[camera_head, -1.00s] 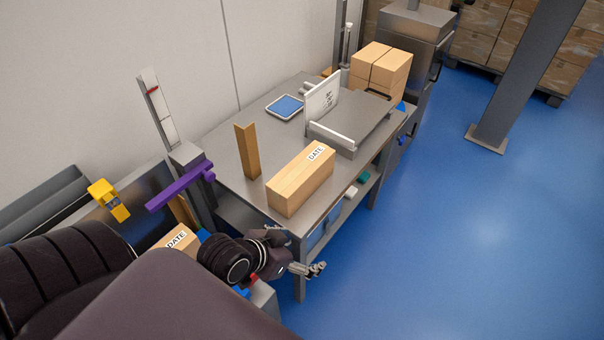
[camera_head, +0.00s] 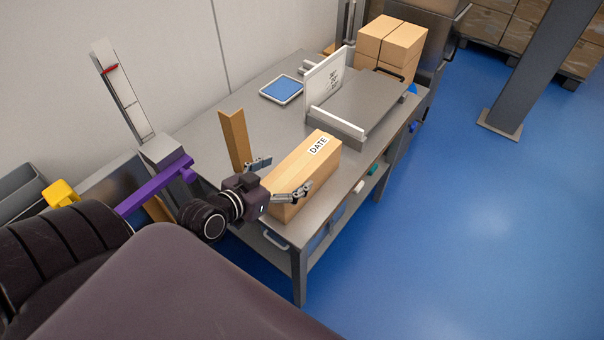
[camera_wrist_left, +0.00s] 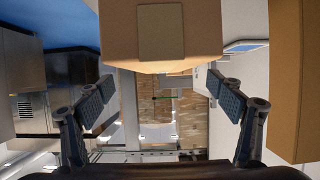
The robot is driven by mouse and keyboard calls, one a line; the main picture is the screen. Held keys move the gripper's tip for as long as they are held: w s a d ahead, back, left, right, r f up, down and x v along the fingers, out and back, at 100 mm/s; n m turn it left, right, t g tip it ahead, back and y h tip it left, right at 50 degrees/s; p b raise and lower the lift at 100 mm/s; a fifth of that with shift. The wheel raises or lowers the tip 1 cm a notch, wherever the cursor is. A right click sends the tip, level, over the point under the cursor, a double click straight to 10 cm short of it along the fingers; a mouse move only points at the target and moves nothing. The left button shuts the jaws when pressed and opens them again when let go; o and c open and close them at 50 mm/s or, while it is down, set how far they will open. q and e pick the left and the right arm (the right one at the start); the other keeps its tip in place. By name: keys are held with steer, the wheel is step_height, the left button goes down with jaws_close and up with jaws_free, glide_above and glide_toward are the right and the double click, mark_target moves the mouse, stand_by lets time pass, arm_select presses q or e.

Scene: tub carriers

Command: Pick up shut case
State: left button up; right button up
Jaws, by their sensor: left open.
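The shut case is a long tan carton (camera_head: 312,165) with a white DATE label on top, lying on the grey metal table (camera_head: 205,150). My left gripper (camera_head: 283,177) is open at the near end of the case. In the left wrist view the case's end (camera_wrist_left: 160,35) fills the top middle, and the open fingers (camera_wrist_left: 160,85) stand apart on either side, with nothing held. Whether they touch the case I cannot tell. My right gripper is not in view.
A tan upright board (camera_head: 235,140) stands just left of my left gripper. Behind the case are a grey device with a white panel (camera_head: 326,78), a blue-screened tablet (camera_head: 281,89) and stacked cartons (camera_head: 390,45). A purple bar (camera_head: 150,188) lies left. Blue floor is free at right.

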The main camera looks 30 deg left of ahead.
mark_target(298, 165)
arm_select(q)
steer(key=shift+x, duration=0.85)
steer(key=shift+w+f, duration=0.2)
steer(key=shift+w, duration=0.4)
steer(key=x, duration=0.2)
steer(key=p+x, duration=0.1)
steer(key=x, duration=0.2)
steer(key=shift+s+a+f, duration=0.1)
steer(key=shift+a+f, duration=0.05)
steer(key=shift+f, duration=0.1)
steer(key=shift+c, duration=0.4)
steer(key=c, duration=2)
steer(key=shift+r, duration=0.3)
steer(key=shift+c, duration=0.5)
